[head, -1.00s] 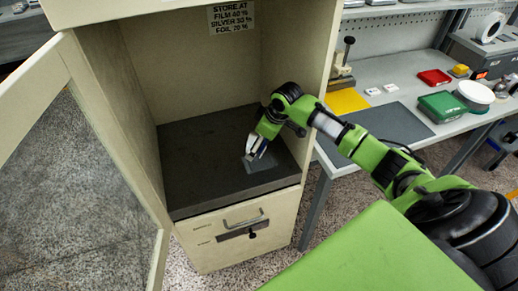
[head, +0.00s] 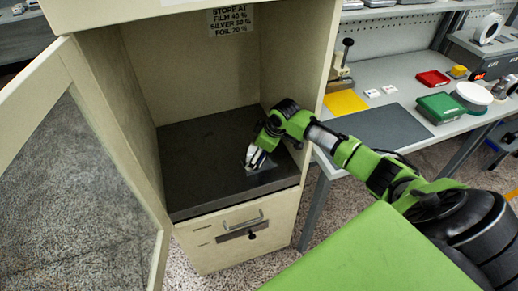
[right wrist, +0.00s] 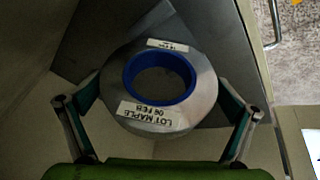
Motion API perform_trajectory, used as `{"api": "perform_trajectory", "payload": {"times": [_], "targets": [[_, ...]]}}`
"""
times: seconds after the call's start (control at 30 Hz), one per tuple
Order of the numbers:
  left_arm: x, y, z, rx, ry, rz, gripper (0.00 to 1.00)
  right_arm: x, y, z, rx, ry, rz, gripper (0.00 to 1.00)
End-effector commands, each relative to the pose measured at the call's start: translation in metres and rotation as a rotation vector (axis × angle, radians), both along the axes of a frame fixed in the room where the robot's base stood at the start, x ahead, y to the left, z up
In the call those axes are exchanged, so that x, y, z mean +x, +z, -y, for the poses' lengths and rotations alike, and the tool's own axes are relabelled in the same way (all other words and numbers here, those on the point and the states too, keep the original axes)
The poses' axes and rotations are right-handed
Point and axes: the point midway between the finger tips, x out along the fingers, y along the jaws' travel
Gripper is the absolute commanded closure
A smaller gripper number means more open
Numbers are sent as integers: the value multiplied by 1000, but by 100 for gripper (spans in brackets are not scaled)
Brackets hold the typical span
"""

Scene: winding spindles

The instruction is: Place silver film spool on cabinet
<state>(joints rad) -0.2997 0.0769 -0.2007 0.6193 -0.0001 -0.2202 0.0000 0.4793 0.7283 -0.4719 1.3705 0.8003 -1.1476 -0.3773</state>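The silver film spool (right wrist: 204,98), a grey ring with a blue core and paper labels, lies between the two fingers of my right gripper in the right wrist view. The fingertips appear to touch its opposite sides. In the head view my right gripper (head: 256,160) points down inside the open cream cabinet (head: 190,70), low over the right front of its dark shelf (head: 200,150). The spool is mostly hidden there by the gripper, and I cannot tell whether it touches the shelf. My left gripper is not in view.
The cabinet's glazed door (head: 75,150) stands open at the left. A drawer (head: 235,240) is shut below the shelf. The shelf's left and back are clear. A workbench (head: 400,72) at the right holds red and green boxes, a white spool and a grey mat.

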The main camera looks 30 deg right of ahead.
Motion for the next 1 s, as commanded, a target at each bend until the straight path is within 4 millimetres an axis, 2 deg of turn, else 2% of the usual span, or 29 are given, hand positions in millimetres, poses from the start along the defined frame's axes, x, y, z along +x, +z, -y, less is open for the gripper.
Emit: {"api": "perform_trajectory", "payload": {"times": [0.13,0.27,0.5,0.7,0.83,1.0], "targets": [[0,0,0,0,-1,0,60,-2,7,1,-1,0,1,0],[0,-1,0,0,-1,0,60,-10,24,3,-3,1,2,0],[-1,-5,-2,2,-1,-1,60,-30,69,6,-3,1,3,0],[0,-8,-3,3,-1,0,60,-44,99,7,-1,1,1,0],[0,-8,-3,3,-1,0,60,-48,108,7,-1,1,1,0],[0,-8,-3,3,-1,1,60,-50,111,7,1,-1,-1,0]]}}
